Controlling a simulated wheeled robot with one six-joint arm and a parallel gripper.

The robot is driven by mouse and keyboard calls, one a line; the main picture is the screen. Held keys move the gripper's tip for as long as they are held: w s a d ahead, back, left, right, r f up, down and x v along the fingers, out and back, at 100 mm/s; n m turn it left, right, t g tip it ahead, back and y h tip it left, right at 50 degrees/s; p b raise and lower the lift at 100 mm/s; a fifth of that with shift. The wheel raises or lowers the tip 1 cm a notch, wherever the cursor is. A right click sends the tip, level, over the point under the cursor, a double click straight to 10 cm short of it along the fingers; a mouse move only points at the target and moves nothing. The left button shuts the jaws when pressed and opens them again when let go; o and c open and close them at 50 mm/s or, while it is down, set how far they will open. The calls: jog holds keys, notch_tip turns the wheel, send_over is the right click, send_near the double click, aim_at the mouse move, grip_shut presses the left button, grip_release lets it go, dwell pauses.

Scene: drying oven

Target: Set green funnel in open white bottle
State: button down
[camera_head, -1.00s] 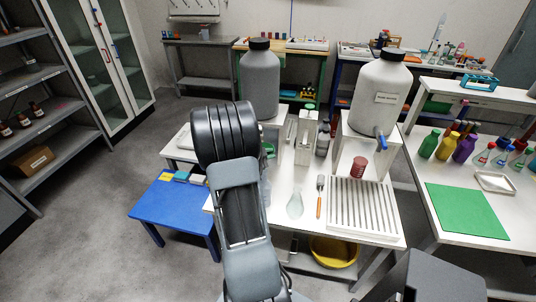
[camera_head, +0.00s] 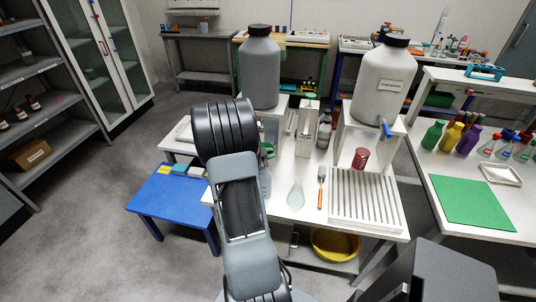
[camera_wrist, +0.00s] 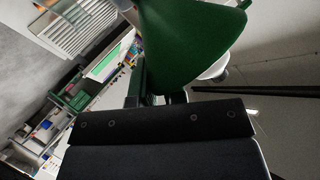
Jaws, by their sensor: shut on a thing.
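The green funnel (camera_wrist: 190,45) fills the upper middle of the wrist view, its wide cone close to the camera. My gripper (camera_wrist: 157,98) is shut on it; the fingers are mostly hidden behind the dark gripper body and the cone. A rounded white thing (camera_wrist: 216,71) shows partly behind the funnel's rim; I cannot tell whether it is the white bottle. In the head view my arm hides the gripper. A bit of green (camera_head: 267,150) shows beside the arm, possibly the funnel. A pale bottle-like shape (camera_head: 265,182) lies below it, mostly hidden by my arm.
The white bench (camera_head: 283,205) holds a grey jug (camera_head: 260,72), a white jug with blue tap (camera_head: 380,88), a red jar (camera_head: 360,158), a brush (camera_head: 320,188) and a ribbed rack (camera_head: 365,202). A blue table (camera_head: 165,205) stands left. A yellow basin (camera_head: 335,243) sits below.

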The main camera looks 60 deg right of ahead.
jog(key=shift+f, duration=0.15)
jog(key=c, duration=1.1)
grip_release()
jog(key=shift+a, duration=0.1)
jog(key=v, duration=1.3)
jog(key=shift+a+r, duration=0.2)
jog(key=shift+a, duration=0.05)
jog(key=shift+w, duration=0.1)
